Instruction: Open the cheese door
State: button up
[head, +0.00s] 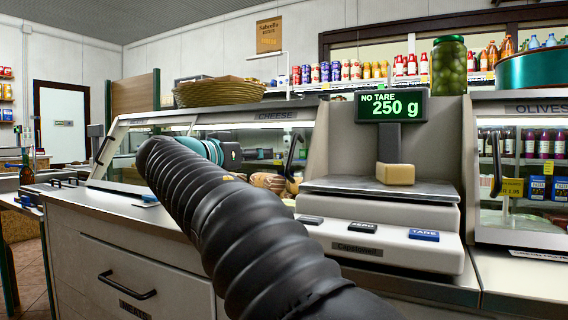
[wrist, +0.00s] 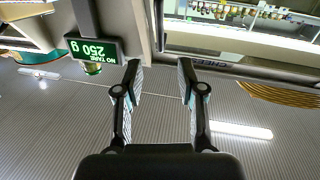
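The cheese door (head: 268,137) is a glass front in the counter case, under a frame marked CHEESE (head: 276,115). It looks shut. A dark upright handle (head: 291,155) shows at its right side, just left of the scale. The CHEESE frame also shows upside down in the wrist view (wrist: 219,62). My gripper (wrist: 158,68) is open with nothing between its fingers. In the head view my arm crosses the middle and ends in front of the cheese glass, left of the handle. My fingertips are hard to make out there, and the arm hides part of the case.
A scale (head: 378,205) reading 250 g, with a cheese block (head: 395,174) on its plate, stands right of the handle. An olives case (head: 540,108) is further right. A wicker basket (head: 220,92) and a jar (head: 449,66) stand on top. A meats drawer (head: 125,285) is below left.

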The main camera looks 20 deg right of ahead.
aim_at(290, 152)
jog(key=p+x, duration=0.1)
jog(key=x, duration=1.2)
jog(key=shift+w+d+r, duration=0.1)
jog(key=shift+d, duration=0.05)
grip_shut()
